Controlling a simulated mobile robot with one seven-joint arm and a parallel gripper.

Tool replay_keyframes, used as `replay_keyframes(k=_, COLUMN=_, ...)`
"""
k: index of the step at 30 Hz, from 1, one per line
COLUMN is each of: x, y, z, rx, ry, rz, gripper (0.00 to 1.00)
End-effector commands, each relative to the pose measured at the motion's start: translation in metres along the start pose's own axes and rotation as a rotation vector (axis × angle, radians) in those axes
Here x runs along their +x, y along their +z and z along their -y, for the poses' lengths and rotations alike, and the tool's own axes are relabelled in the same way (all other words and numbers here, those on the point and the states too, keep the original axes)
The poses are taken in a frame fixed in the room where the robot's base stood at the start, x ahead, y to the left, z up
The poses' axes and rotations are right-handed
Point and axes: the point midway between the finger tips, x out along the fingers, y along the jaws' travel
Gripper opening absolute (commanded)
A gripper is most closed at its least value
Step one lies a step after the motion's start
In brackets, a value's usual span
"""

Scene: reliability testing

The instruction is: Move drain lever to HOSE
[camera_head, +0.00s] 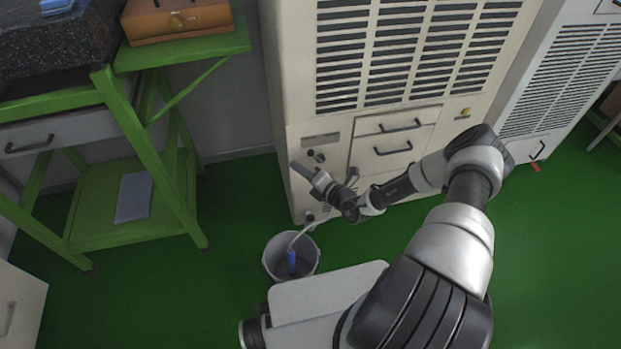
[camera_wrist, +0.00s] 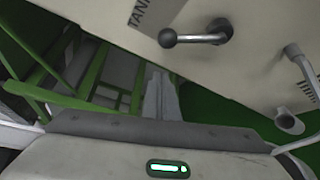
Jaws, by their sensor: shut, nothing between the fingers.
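The white machine's panel carries a dark lever with a round ball knob (camera_wrist: 195,39), seen in the wrist view, beside printed lettering that reads "TAN" before it is cut off. The ball end points left, towards the lettering. I take this to be the drain lever; no HOSE label is readable. My gripper (camera_wrist: 160,95) is shut and empty, below and left of the lever in that view and apart from it. In the head view, my gripper (camera_head: 300,170) is in front of the machine's lower left panel and partly hides it.
A grey bucket (camera_head: 268,262) with a pale hose and a blue item stands on the green floor below. A second handle (camera_wrist: 302,70) and a round spout (camera_wrist: 288,122) stick out at right in the wrist view. A green table (camera_head: 128,120) stands at left.

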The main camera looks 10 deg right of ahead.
Motion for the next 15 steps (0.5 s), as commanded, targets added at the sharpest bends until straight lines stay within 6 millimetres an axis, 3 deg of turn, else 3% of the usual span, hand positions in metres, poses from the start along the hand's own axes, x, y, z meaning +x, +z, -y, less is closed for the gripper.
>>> replay_keyframes(k=6, x=-0.009, y=0.029, z=0.001, rx=-0.001, ry=-0.001, rz=0.002, gripper=0.0)
replay_keyframes(k=15, x=-0.013, y=0.038, z=0.0, rx=0.0, ry=-0.001, rz=-0.001, gripper=0.0)
